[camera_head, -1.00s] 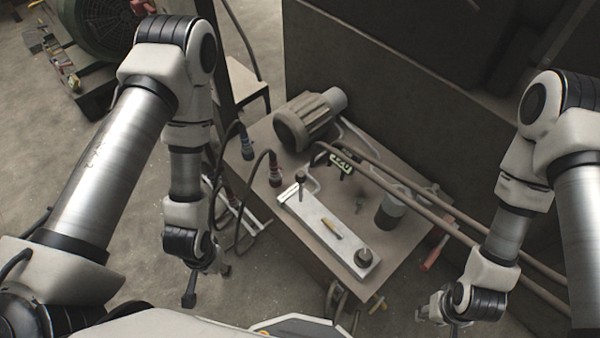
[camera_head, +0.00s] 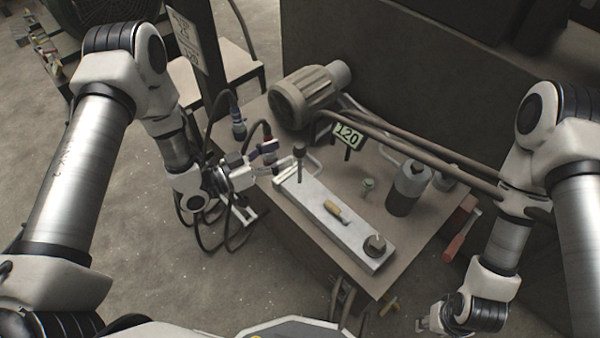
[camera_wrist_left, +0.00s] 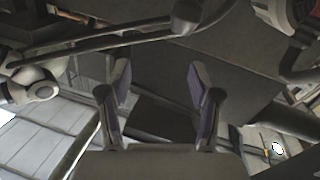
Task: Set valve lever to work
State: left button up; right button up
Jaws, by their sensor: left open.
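A pale metal plate (camera_head: 330,222) lies on the brown bench, with an upright dark-knobbed lever (camera_head: 300,152) at its far left end, a small yellowish piece in its middle and a round dark knob (camera_head: 375,245) at its near end. I cannot tell for sure which of these is the valve lever. My left gripper (camera_head: 268,160) is just left of the dark-knobbed lever, apart from it. In the left wrist view its purple-padded fingers (camera_wrist_left: 160,85) are spread and empty; a dark rod with a rounded end (camera_wrist_left: 187,14) crosses above them. My right gripper (camera_head: 428,318) is low at the right, away from the plate.
A motor-like cylinder (camera_head: 308,95), a small green sign reading 120 (camera_head: 347,135) and a grey bottle (camera_head: 407,188) stand on the bench. A red-handled tool (camera_head: 461,236) is at the right edge. Hoses hang at the left.

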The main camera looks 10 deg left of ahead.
aim_at(300, 150)
pick_arm(q)
notch_tip(300, 150, down, 5)
jog(key=w+a+b, duration=0.1)
jog(key=a+b, duration=0.1)
jog(key=b, duration=0.1)
jog(key=shift+t, duration=0.3)
jog(key=x, duration=0.8)
jog(key=shift+d, duration=0.2)
jog(key=shift+s, duration=0.1)
grip_shut()
pick_arm(e)
notch_tip(300, 150, down, 7)
jog(key=shift+r, duration=0.15)
